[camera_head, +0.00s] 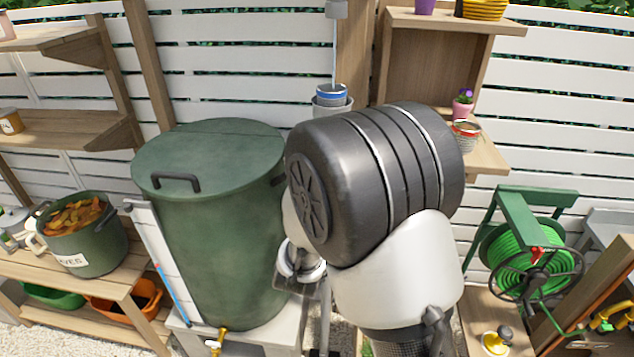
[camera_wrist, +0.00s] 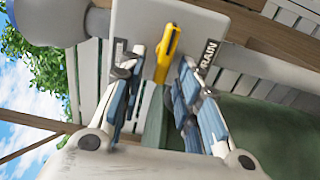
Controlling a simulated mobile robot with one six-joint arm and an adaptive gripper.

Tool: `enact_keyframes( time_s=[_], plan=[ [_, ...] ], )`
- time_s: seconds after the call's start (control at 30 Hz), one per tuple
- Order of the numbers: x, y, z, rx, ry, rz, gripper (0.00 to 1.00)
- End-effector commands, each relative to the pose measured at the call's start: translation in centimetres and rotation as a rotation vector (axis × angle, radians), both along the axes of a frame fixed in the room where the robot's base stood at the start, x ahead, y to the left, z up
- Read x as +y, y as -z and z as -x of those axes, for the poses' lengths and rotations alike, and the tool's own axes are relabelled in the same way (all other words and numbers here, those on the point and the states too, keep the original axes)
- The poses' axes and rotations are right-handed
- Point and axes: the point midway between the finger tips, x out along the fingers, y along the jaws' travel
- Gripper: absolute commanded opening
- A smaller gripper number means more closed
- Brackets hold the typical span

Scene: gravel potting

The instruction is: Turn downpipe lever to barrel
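In the wrist view a yellow lever (camera_wrist: 168,45) stands out in front of a light grey plate (camera_wrist: 140,25). A dark label (camera_wrist: 209,53) reading "RAIN", perhaps cut off, sits to its right. My gripper (camera_wrist: 158,66) is open, with one blue-padded finger on each side of the lever's lower end. The right finger looks closer to it; I cannot tell whether it touches. The green barrel (camera_head: 210,235) with its lid stands left of my arm in the head view. The lever and my fingers are hidden there behind my arm.
A thin pipe (camera_head: 334,55) runs down to blue and grey cups (camera_head: 331,97) behind my arm. A shelf unit (camera_head: 432,60) stands close on the right, a green hose reel (camera_head: 530,255) lower right. A pot of leaves (camera_head: 82,240) stands on the left bench.

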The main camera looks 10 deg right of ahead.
Motion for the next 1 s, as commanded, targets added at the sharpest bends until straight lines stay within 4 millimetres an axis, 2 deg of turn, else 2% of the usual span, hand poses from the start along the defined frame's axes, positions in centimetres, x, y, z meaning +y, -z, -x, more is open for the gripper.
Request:
enact_keyframes(
  time_s=[0.23, 0.33, 0.8, 1.0],
  plan=[
    [0.1, 0.0, 0.2, 0.001, -0.001, 0.0, 0.31],
    [0.5, 0.1, 1.0, 0.002, -0.003, -0.001, 0.31],
    [3.3, 0.0, 9.6, 0.001, -0.004, 0.0, 0.31],
    [3.7, 0.0, 11.3, 0.0, -0.001, -0.001, 0.31]
  ],
)
